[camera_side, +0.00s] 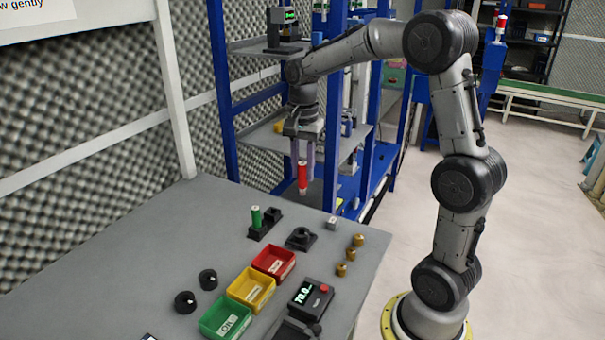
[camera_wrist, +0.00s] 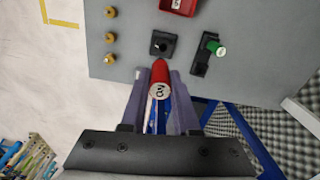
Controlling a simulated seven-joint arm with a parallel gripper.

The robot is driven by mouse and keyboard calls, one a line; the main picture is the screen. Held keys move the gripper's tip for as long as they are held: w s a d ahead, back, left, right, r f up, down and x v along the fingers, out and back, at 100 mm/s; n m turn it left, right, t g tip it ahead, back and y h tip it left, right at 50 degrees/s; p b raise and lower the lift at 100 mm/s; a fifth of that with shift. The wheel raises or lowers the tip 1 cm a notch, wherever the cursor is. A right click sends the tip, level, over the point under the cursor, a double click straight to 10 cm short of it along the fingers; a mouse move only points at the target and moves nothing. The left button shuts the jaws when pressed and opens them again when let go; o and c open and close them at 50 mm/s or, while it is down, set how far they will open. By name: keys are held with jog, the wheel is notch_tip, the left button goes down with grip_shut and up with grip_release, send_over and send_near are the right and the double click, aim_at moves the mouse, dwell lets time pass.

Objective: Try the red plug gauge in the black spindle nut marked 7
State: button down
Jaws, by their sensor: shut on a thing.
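The red plug gauge (camera_side: 303,178) hangs upright from my gripper (camera_side: 302,158), above the far end of the grey table. In the wrist view the gauge (camera_wrist: 161,74) sits between both fingers of my gripper (camera_wrist: 160,98), with a white label on its near end. Two round black nuts lie on the table at the left, one farther back (camera_side: 208,279) and one nearer (camera_side: 185,302). A black block with a round top part (camera_side: 301,239) stands apart from the gauge; it also shows in the wrist view (camera_wrist: 163,45). I cannot read a 7 on any of these.
A green gauge (camera_side: 256,216) stands in a black holder (camera_side: 272,214). Red (camera_side: 289,255), yellow (camera_side: 266,299) and green (camera_side: 210,331) trays line the table. Brass pieces (camera_side: 358,240) and a display box (camera_side: 297,310) are at the right. Blue shelving (camera_side: 222,80) stands behind.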

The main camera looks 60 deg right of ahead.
jog(key=shift+r, duration=3.1)
jog(key=shift+w+d+f, duration=0.15)
jog(key=shift+w, duration=0.25)
send_over(301, 187)
jog(key=w+d, duration=0.2)
notch_tip(301, 187, down, 4)
jog(key=f, duration=0.7)
jog(key=shift+s+f, duration=0.45)
jog(key=shift+f, duration=0.05)
jog(key=shift+f, duration=2.9)
jog(key=shift+f, duration=1.35)
